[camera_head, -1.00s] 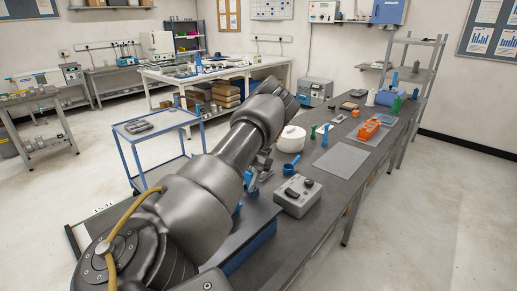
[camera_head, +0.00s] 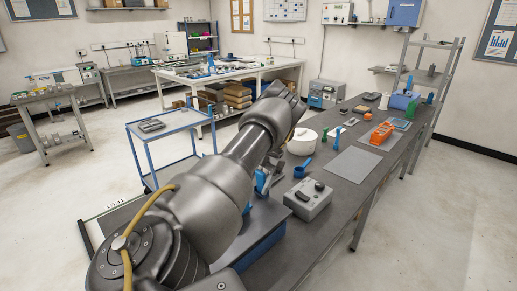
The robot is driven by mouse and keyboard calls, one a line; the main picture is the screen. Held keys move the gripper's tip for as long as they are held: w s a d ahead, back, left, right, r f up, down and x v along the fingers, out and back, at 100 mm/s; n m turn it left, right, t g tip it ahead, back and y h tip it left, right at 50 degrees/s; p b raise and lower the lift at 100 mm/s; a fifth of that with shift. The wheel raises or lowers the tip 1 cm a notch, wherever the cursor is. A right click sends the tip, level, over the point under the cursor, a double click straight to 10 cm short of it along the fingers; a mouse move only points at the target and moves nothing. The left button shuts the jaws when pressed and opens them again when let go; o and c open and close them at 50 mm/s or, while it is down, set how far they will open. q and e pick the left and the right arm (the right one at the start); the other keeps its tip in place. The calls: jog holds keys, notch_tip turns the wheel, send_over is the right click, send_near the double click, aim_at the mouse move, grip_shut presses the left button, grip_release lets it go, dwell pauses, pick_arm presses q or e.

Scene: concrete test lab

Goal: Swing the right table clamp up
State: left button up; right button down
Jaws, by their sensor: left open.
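My left arm reaches in from the lower left and covers much of the near table. Its bent part hides most of what lies below. My right gripper is not in view.
A grey control box (camera_head: 308,199) with dark knobs stands near the gripper. Behind it are a blue holder (camera_head: 302,169), a white round container (camera_head: 302,143), a grey mat (camera_head: 352,165) and an orange device (camera_head: 382,132). A blue cart (camera_head: 176,122) stands left; floor to the right is clear.

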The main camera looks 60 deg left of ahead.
pick_arm(q)
jog(key=shift+w+a+r+b, duration=0.1)
jog(key=shift+w+r+b, duration=0.2)
jog(key=shift+w+r, duration=0.1)
jog(key=b+v, duration=1)
jog(key=v, duration=0.1)
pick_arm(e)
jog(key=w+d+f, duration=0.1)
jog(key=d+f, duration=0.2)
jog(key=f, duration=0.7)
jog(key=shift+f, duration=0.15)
pick_arm(q)
jog(key=shift+s+a, duration=0.1)
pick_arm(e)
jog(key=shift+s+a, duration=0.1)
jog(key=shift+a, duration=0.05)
